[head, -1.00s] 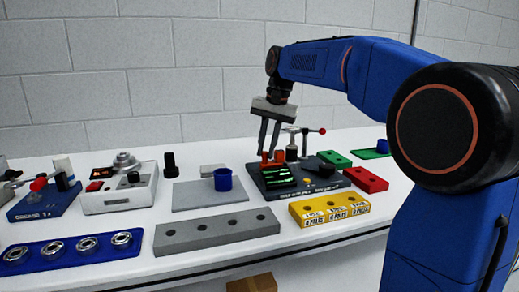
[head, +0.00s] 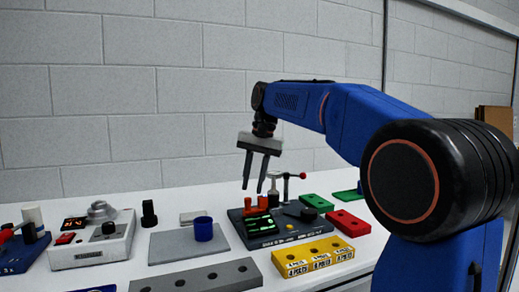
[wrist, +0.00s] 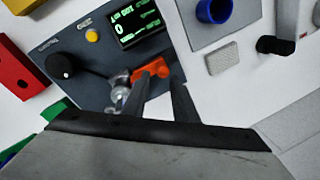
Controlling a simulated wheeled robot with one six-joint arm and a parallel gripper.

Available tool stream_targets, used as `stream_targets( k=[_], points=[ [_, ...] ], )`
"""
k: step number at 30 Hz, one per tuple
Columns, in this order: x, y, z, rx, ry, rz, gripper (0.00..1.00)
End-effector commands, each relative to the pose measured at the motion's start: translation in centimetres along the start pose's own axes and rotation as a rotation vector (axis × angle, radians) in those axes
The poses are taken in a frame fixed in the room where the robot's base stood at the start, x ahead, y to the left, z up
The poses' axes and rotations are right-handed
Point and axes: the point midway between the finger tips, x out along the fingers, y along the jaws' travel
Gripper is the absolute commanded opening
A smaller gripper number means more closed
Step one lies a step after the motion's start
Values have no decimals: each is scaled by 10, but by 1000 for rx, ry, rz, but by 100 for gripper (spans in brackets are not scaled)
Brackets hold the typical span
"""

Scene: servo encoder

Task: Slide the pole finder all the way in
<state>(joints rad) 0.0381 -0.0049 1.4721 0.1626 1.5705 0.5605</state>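A dark station (head: 240,232) with a lit green display (head: 262,225) stands on the bench. Orange pieces (head: 264,203) stand beside the display; they may be the pole finder, but I cannot tell for sure. An orange piece (wrist: 153,76) also shows in the wrist view, partly hidden by a finger. My gripper (head: 253,190) points down above the orange pieces, its two fingers apart with nothing seen between them. How far in the orange piece sits cannot be told.
A black knob (head: 309,214) and yellow button (head: 290,227) are on the station. Yellow (head: 313,256), red (head: 348,223) and green (head: 317,203) blocks lie right. A grey plate with a blue cup (head: 203,229) is left.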

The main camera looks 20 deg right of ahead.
Motion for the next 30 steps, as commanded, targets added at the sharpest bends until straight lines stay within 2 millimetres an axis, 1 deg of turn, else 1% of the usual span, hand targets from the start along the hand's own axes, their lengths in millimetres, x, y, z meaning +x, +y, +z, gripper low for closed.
stream_targets(
  k=[1,9,15,18,21,24,30],
  points=[
    [-11,0,-1,0,1,-1,26],
    [-65,-1,-1,0,2,-2,26],
    [-102,-1,-1,0,1,-1,26],
    [-117,-1,-1,0,1,-1,26],
    [-127,-1,-1,0,0,-1,26],
    [-133,0,0,0,-2,0,26],
    [-136,0,0,0,-1,0,26]
  ],
)
